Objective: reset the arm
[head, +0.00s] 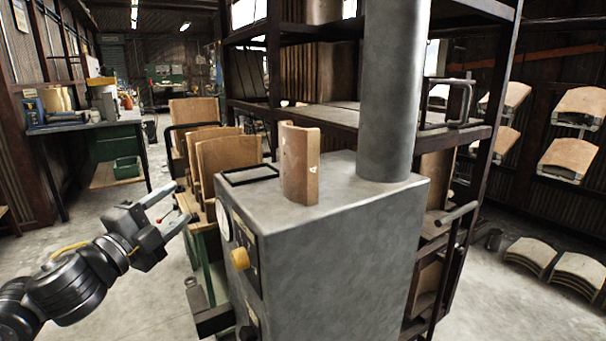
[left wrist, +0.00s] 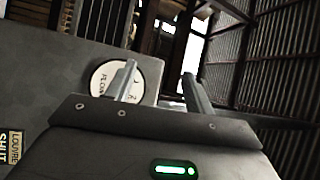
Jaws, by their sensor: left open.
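My left arm comes in from the left in the head view. Its gripper (head: 168,207) is open and empty, held in the air to the left of the grey metal cabinet (head: 335,245). The two fingers stand apart in the left wrist view (left wrist: 160,85), with nothing between them. Behind them in that view is a round white gauge (left wrist: 105,80) on a grey panel. My right gripper is not in view.
A curved wooden panel (head: 299,165) stands upright on the cabinet top, beside a thick grey column (head: 393,90). Several wooden panels (head: 228,160) stand behind the cabinet. Hanging panels (head: 570,160) are at the right. Bare floor (head: 110,290) lies around the left arm.

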